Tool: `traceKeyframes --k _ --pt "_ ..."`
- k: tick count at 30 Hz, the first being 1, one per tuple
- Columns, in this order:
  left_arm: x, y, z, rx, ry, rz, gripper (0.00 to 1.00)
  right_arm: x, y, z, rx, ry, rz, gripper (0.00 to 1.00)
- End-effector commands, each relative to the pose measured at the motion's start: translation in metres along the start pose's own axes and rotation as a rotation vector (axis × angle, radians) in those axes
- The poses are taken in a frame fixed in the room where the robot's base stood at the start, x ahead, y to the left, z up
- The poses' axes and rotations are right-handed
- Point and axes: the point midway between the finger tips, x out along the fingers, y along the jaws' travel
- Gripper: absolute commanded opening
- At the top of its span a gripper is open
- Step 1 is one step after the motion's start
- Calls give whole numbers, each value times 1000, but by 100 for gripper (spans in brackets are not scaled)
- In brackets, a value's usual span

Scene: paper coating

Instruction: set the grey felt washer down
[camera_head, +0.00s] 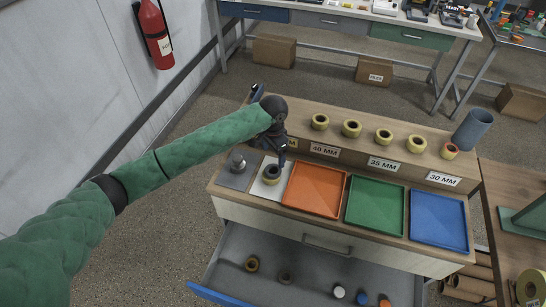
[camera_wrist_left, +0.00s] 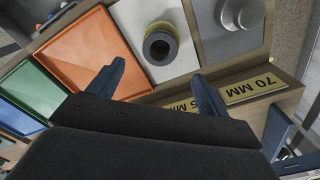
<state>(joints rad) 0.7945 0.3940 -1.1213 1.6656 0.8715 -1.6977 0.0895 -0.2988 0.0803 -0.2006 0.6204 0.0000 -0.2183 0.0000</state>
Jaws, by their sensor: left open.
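A dark grey ring, which looks like the grey felt washer (camera_head: 272,170), sits on top of a yellowish ring (camera_head: 271,180) on the white mat (camera_head: 260,189). In the left wrist view the grey washer (camera_wrist_left: 160,46) lies flat on the yellowish ring, with its hole showing. My left gripper (camera_head: 282,157) is above and behind this stack. In the left wrist view my left gripper (camera_wrist_left: 158,72) has its fingers wide apart with nothing between them, and the stack stands just beyond them. My right gripper is not in view.
A metal piece (camera_head: 237,161) stands on the grey mat left of the white one. Orange (camera_head: 314,190), green (camera_head: 375,205) and blue (camera_head: 438,219) trays lie to the right. Several yellow rolls (camera_head: 352,129) line the raised shelf behind. The open drawer (camera_head: 310,272) below holds small parts.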

Motion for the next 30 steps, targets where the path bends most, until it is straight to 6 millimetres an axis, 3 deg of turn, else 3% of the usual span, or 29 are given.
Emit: traceKeyframes --k 6,11,30 --pt "-32 0 0 -1 0 0 78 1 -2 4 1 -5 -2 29" --pt "-44 0 0 0 -2 1 78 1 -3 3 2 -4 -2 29" --pt "-47 0 0 0 -2 1 78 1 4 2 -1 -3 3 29"
